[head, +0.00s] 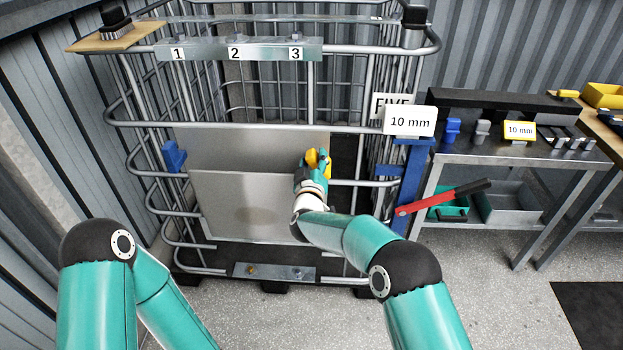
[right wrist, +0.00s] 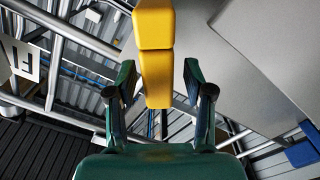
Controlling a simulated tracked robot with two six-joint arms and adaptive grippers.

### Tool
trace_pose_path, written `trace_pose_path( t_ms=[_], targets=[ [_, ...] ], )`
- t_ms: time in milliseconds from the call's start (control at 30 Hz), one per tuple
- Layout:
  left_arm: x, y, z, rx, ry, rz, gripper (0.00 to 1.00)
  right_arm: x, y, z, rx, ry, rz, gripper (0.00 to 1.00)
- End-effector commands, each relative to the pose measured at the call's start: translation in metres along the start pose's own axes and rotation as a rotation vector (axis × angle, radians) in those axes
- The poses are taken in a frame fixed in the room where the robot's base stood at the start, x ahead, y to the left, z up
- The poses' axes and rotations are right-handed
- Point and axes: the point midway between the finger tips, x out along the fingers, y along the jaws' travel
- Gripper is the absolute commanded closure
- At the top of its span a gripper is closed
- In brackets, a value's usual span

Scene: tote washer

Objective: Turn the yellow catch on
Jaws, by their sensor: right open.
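The yellow catch (head: 312,157) is at the right edge of the grey panel (head: 240,206) on the cage front, partly hidden by my right gripper (head: 313,171). In the right wrist view the catch (right wrist: 154,28) is a thick yellow block with a narrower yellow part below it, in line. My right gripper (right wrist: 160,72) is open, with one green finger on each side of the narrow part. Gaps show between the fingers and the catch. My left arm shows at the left of the head view, but its gripper is out of view.
Tubular cage bars (head: 380,183) surround the panel. A blue bracket (head: 174,156) is at left and a blue post (head: 412,185) at right. A metal bench (head: 500,150) stands at right. The floor (head: 480,290) in front is clear.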

Motion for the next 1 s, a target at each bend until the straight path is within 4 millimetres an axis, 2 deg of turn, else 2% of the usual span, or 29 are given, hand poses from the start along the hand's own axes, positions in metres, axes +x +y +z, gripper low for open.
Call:
trace_pose_path(
  t_ms=[167, 600, 800, 1000],
  targets=[
    [0.0, 0.0, 0.0, 0.0, 0.0, 0.0, 0.6, -0.021, 0.0, -0.001, -0.001, 0.002, -0.003, 0.48],
    [0.0, 0.0, 0.0, 0.0, 0.0, 0.0, 0.6, -0.094, -0.001, -0.001, -0.001, 0.003, -0.002, 0.48],
    [0.0, 0.0, 0.0, 0.0, 0.0, 0.0, 0.6, -0.109, 0.0, -0.001, 0.0, 0.004, 0.001, 0.48],
    [0.0, 0.0, 0.0, 0.0, 0.0, 0.0, 0.6, -0.111, 0.0, 0.0, 0.0, 0.003, 0.001, 0.48]
  ],
)
